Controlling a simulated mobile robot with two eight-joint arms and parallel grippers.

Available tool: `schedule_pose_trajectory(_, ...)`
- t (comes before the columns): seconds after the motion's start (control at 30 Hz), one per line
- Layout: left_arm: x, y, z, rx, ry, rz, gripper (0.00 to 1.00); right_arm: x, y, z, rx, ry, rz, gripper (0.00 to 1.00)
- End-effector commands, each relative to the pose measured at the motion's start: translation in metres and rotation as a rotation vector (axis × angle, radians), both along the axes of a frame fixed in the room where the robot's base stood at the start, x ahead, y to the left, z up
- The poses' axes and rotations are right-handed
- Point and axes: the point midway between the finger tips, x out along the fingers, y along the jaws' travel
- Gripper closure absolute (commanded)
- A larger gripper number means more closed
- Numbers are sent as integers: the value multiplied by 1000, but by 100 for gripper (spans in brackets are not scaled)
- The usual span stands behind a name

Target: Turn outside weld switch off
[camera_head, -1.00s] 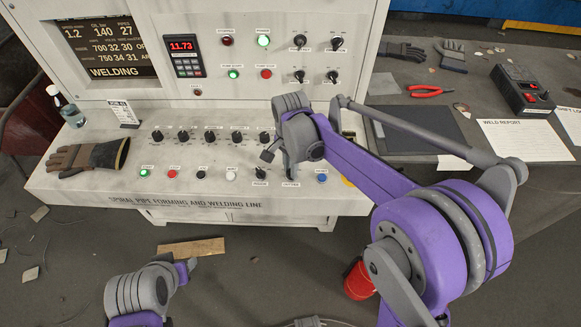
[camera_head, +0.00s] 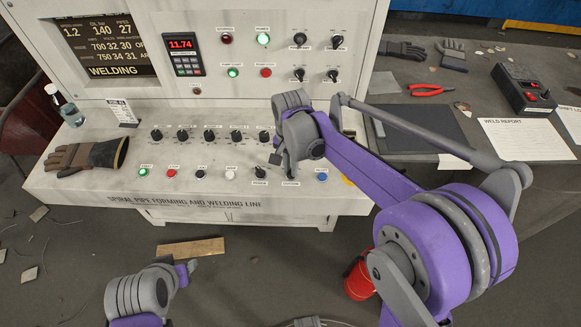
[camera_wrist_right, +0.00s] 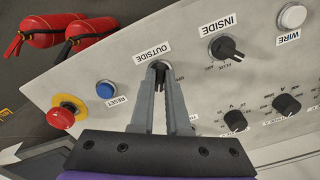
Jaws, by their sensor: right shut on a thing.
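The outside weld switch is a small black rotary knob (camera_wrist_right: 160,67) below its upside-down OUTSIDE label (camera_wrist_right: 152,50) in the right wrist view. My right gripper (camera_wrist_right: 160,80) is shut on this knob, one finger on each side, and its tips hide most of it. In the head view my right gripper (camera_head: 284,164) is down at the front right of the sloped desk, and the knob is hidden there. My left arm's end (camera_head: 188,270) is low at the left, away from the console; its fingers do not show clearly.
The INSIDE knob (camera_wrist_right: 227,48) stands beside the held knob. On the other side are a blue RESET button (camera_wrist_right: 105,89) and a red emergency stop (camera_wrist_right: 62,118). A work glove (camera_head: 85,157) lies on the desk's left end.

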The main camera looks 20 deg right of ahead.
Motion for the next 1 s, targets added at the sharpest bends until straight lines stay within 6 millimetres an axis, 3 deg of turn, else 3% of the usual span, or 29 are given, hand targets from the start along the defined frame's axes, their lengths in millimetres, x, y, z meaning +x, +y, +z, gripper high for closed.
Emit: schedule_pose_trajectory(1.0, -5, 0, -19, 0, 10, 0, 50, -1, -3, 0, 0, -1, 956, 100)
